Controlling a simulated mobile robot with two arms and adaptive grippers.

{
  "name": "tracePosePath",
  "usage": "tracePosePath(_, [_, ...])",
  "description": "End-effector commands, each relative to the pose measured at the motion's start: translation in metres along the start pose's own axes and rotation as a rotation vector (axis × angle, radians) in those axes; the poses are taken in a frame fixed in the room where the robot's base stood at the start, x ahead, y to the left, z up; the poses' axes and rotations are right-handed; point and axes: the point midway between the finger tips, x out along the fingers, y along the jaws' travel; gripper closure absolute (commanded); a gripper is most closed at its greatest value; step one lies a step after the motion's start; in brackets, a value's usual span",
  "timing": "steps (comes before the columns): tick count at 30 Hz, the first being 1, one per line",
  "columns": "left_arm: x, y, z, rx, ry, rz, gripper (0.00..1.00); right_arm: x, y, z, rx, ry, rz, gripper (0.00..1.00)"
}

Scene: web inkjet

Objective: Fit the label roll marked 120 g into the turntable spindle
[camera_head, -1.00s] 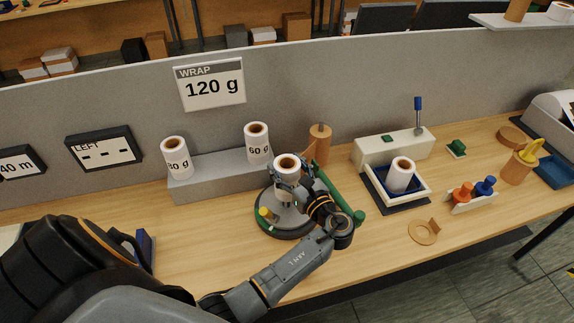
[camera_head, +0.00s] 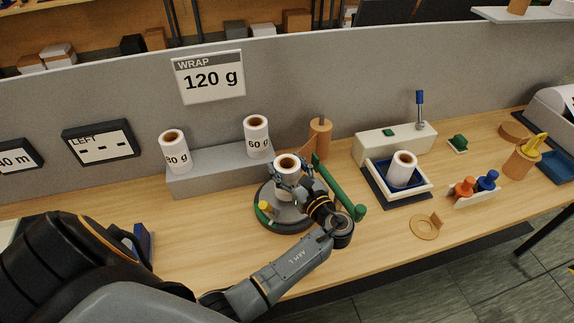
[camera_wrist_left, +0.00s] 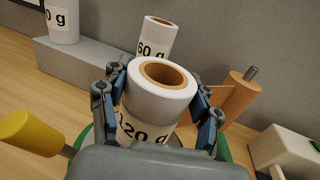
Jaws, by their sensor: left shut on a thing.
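The white label roll marked 120 g (camera_wrist_left: 148,118) has a brown core and stands upright in my left gripper (camera_wrist_left: 158,100). The fingers are shut on its two sides. In the head view the roll (camera_head: 288,163) is over the middle of the round dark turntable (camera_head: 268,222), held by my left gripper (camera_head: 290,182). The spindle is hidden by the roll and the fingers, so I cannot tell whether the roll is around it. My right gripper is not in view.
Two other rolls, one marked 60 g (camera_head: 256,137) and one marked 80 g or similar (camera_head: 173,150), stand on a grey step (camera_head: 215,172) behind. A green bar (camera_head: 340,190) and an orange post (camera_head: 320,138) are close by. A yellow knob (camera_wrist_left: 30,133) stands beside the turntable.

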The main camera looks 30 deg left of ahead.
Motion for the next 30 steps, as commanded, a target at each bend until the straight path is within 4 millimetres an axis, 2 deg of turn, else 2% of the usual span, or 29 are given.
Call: tracePosePath(30, [0.000,0.000,-0.025,-0.001,-0.002,0.000,0.78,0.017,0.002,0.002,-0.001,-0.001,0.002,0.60])
